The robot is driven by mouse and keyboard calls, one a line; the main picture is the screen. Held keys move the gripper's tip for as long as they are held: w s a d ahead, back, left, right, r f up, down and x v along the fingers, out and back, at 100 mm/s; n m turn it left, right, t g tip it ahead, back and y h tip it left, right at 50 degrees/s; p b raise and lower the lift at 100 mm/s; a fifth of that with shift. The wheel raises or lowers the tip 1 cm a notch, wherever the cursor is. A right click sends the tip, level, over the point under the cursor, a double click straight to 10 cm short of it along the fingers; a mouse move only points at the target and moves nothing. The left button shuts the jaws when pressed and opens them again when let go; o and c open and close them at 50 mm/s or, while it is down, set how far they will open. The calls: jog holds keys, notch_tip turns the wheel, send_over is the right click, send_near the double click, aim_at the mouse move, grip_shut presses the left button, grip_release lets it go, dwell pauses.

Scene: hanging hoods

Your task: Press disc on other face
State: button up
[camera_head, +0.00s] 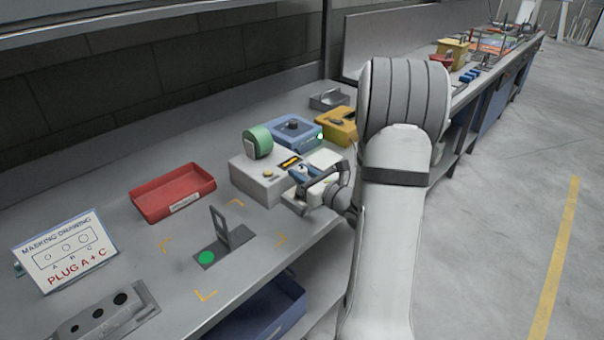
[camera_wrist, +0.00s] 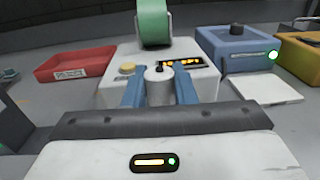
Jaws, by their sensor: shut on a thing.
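A green disc (camera_head: 206,258) lies flat on the base of a grey metal L-shaped bracket (camera_head: 219,241), whose upright plate has an opening. My gripper (camera_head: 303,175) is at the front right of the white dispenser box (camera_head: 262,186), to the right of the bracket and apart from it. In the wrist view my gripper's blue fingers (camera_wrist: 158,90) are shut on a pale grey cylinder (camera_wrist: 160,88) with a small dark top. The dispenser (camera_wrist: 113,88) stands behind it, with a green roll (camera_wrist: 153,22), a yellow button and a lit display. No separate disc shows in the fingers.
A red tray (camera_head: 173,192), a blue box (camera_head: 290,137) with a green light and a yellow bin (camera_head: 338,125) stand along the bench. A masking drawing sign (camera_head: 65,250) and a grey block with holes (camera_head: 100,318) are at left. Yellow corner marks surround the bracket.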

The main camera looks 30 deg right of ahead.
jog(key=shift+r+p, duration=1.95)
jog(key=shift+r, duration=1.45)
jog(key=shift+o, duration=1.2)
jog(key=shift+c, duration=1.2)
jog(key=shift+f, duration=0.1)
